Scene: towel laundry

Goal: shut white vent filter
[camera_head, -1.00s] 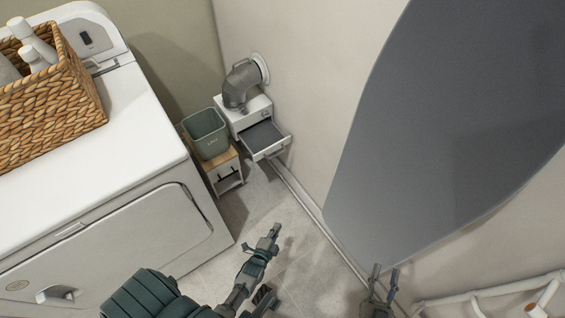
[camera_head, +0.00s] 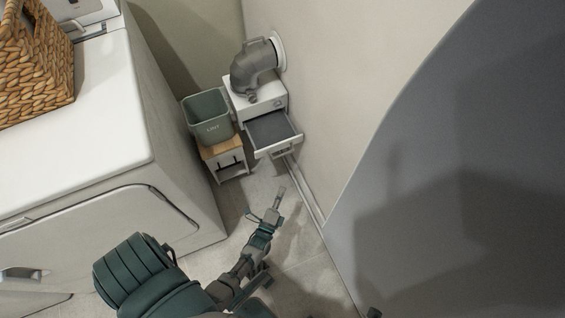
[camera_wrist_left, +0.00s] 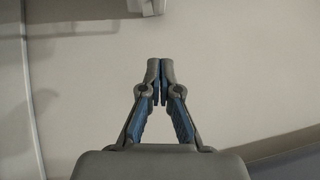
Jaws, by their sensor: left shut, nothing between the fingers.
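The white vent filter box (camera_head: 262,97) stands on the floor against the wall, with a grey elbow duct (camera_head: 253,68) on top. Its filter drawer (camera_head: 272,131) is pulled out toward me, showing a dark grey inside and a handle on its front. My left gripper (camera_head: 278,198) is shut and empty, apart from the drawer and below its front in the head view. In the left wrist view the fingertips (camera_wrist_left: 159,72) meet before a plain pale surface. Only a small dark tip of my right gripper (camera_head: 373,313) shows at the bottom edge.
A green lint bin (camera_head: 208,118) stands on a small wood-topped stand (camera_head: 222,149) left of the filter. The white dryer (camera_head: 75,115) with a wicker basket (camera_head: 32,65) fills the left. A grey board (camera_head: 460,190) covers the right. Floor below the drawer is clear.

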